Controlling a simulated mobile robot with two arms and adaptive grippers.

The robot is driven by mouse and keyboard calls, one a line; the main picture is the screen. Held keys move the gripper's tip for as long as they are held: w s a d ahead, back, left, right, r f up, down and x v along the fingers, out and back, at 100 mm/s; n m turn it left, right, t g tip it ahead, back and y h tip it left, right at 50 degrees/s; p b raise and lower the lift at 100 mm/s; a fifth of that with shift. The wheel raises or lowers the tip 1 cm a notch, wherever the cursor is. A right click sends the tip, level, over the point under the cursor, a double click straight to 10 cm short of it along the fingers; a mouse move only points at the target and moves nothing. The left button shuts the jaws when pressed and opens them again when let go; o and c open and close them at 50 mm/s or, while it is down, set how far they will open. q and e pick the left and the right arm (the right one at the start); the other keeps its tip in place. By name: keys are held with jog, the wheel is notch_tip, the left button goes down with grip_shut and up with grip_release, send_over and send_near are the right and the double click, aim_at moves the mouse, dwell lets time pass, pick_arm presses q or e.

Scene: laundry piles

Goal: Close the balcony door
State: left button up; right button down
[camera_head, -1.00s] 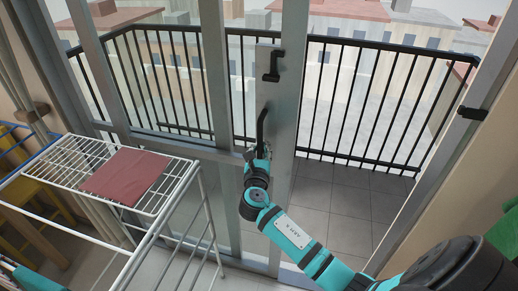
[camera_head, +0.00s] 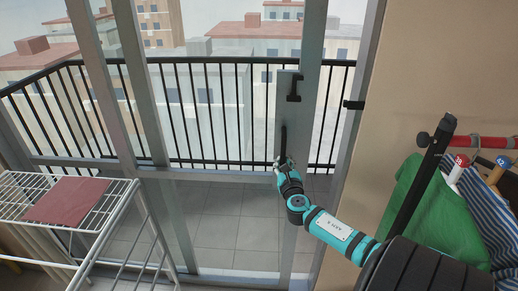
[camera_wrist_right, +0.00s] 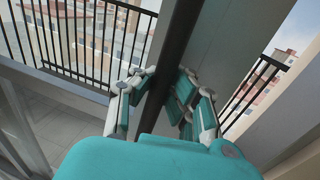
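The balcony door (camera_head: 305,120) is a tall sliding panel with a grey frame and glass. A narrow gap stands between its right edge and the door jamb (camera_head: 350,130), with railing visible through it. A long black handle (camera_head: 284,138) is on the door's frame, with a black latch (camera_head: 294,86) above it. My right gripper (camera_head: 284,163) is at the handle's lower end. In the right wrist view its fingers (camera_wrist_right: 160,100) sit on both sides of the dark upright handle (camera_wrist_right: 168,70) and appear closed on it. My left gripper is out of view.
A white drying rack (camera_head: 130,205) with a folded red cloth (camera_head: 67,200) stands at the left. A clothes rail (camera_head: 480,142) with green (camera_head: 435,215) and striped garments stands at the right. A balcony railing (camera_head: 200,62) lies beyond the glass.

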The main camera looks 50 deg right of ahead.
jog(key=s+d, duration=0.1)
jog(key=s, duration=0.1)
jog(key=s+d+f, duration=0.1)
jog(key=s+d, duration=0.1)
jog(key=shift+s+d+b, duration=0.2)
jog(key=shift+b, duration=0.1)
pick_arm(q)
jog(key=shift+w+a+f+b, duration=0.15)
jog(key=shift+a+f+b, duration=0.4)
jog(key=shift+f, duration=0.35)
pick_arm(e)
jog(key=s+d, duration=0.4)
jog(key=s, duration=0.1)
jog(key=shift+d, duration=0.15)
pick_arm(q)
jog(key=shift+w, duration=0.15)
pick_arm(e)
jog(key=shift+s, duration=0.1)
jog(key=c, duration=1.7)
grip_release()
jog(key=shift+s, duration=0.15)
jog(key=o, duration=0.5)
jog(key=shift+s+r, duration=0.25)
jog(key=shift+r, duration=0.1)
jog(key=shift+c, duration=0.2)
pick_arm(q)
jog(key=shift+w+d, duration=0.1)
pick_arm(e)
jog(key=shift+w, duration=0.15)
jog(key=shift+w, duration=0.1)
